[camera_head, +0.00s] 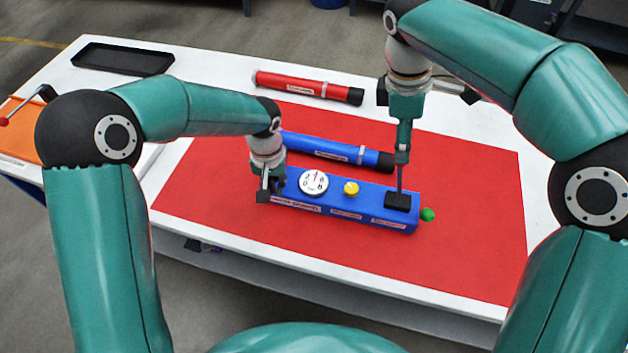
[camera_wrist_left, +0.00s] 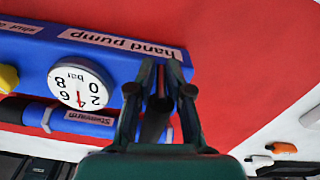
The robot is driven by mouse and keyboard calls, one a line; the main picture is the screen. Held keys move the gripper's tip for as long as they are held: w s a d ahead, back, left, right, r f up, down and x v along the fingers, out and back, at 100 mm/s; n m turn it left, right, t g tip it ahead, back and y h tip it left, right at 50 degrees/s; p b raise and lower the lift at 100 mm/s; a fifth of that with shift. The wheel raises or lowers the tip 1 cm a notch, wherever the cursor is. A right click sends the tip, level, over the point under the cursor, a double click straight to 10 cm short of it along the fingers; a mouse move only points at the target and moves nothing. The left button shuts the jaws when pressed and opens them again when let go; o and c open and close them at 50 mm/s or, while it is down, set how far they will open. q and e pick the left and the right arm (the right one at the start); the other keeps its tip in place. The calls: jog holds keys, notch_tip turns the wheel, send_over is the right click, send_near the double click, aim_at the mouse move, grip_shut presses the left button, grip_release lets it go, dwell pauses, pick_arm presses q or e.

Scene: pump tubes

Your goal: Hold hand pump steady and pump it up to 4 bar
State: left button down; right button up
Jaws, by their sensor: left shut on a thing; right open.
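The blue hand pump (camera_head: 345,215) lies on the red mat, with a white round gauge (camera_head: 313,182), a yellow knob (camera_head: 351,188), a black block (camera_head: 397,201) and a green knob (camera_head: 428,215). In the left wrist view the gauge (camera_wrist_left: 78,84) appears upside down; its red needle points roughly to the middle of the scale, between 2 and 6. My left gripper (camera_head: 268,190) is shut on the pump's left end; its fingers (camera_wrist_left: 160,105) also show in the wrist view. My right gripper (camera_head: 402,160) points down above the black block. It is open; whether it touches the thin upright part there is unclear.
A blue tube (camera_head: 335,150) lies just behind the pump. A black tray (camera_head: 122,59) is at the table's back left. The red mat (camera_head: 460,240) is clear at the right and front.

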pick_arm(q)
jog(key=c, duration=1)
grip_release()
jog(key=shift+r, duration=0.1)
notch_tip(320, 180, up, 11)
jog(key=shift+w+r, duration=0.1)
jog(key=shift+r, duration=0.3)
